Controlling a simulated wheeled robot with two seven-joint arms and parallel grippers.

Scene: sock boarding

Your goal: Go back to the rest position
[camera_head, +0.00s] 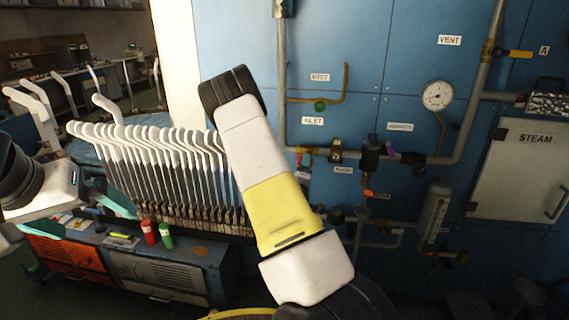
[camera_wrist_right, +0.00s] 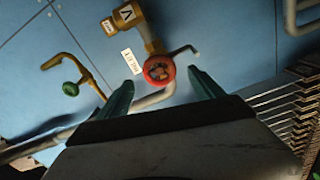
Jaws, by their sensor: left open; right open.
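My left gripper (camera_head: 96,212) comes in at the left of the head view, its teal fingers apart, in front of the row of leg-shaped boards. I see nothing held in it. My right arm rises through the middle of the head view as a white and yellow link with a black end; its gripper does not show there. In the right wrist view my right gripper (camera_wrist_right: 160,92) has its teal fingers spread wide and empty. A red valve wheel (camera_wrist_right: 158,68) shows in the gap between them, with no visible contact.
The white sock boards (camera_head: 160,150) stand upright on a bench rack. A red bottle (camera_head: 149,232) and a green bottle (camera_head: 166,236) stand in front. The blue wall carries pipes, a gauge (camera_head: 437,95), a green knob (camera_head: 320,106) and a STEAM cabinet (camera_head: 525,175).

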